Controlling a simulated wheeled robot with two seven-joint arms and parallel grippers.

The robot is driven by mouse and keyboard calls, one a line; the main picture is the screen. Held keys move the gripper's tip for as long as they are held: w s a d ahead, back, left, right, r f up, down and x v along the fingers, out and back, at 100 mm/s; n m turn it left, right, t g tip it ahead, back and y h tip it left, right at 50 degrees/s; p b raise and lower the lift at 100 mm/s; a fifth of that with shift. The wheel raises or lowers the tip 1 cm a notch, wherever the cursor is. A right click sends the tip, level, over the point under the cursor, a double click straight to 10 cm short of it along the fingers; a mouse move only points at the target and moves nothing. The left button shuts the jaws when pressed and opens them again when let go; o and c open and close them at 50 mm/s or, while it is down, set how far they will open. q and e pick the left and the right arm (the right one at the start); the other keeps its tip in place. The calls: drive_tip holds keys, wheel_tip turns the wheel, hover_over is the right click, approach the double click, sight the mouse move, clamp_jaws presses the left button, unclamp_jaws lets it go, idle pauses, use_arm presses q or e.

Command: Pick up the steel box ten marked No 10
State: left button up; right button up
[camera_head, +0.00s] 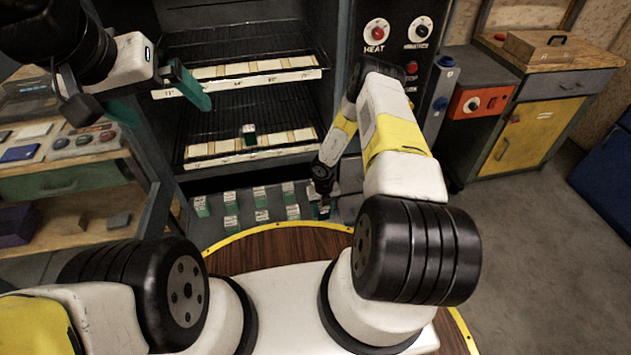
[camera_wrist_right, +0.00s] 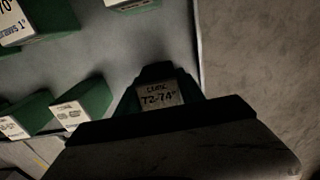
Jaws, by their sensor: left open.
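Several small green boxes with white labels stand in two rows on a grey sheet (camera_head: 180,215) at the foot of the oven; one is a near-row box (camera_head: 262,215). The head view shows no readable No 10 on them. My right gripper (camera_head: 322,205) is down at the right end of the rows. In the right wrist view, a box with a handwritten label (camera_wrist_right: 160,95), seemingly "72-74°", sits between its fingers; I cannot tell whether they touch it. My left gripper (camera_head: 156,98) is open and empty, raised in front of the oven at the left.
The open oven holds wire racks (camera_head: 235,110) with labelled strips. One green box (camera_head: 249,135) stands on the lower rack. Other boxes (camera_wrist_right: 85,105) stand close to the right gripper. A bench (camera_head: 60,170) is at the left and a yellow cabinet (camera_head: 522,140) at the right.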

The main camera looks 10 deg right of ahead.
clamp_jaws()
drive_tip(key=shift+r, duration=0.1)
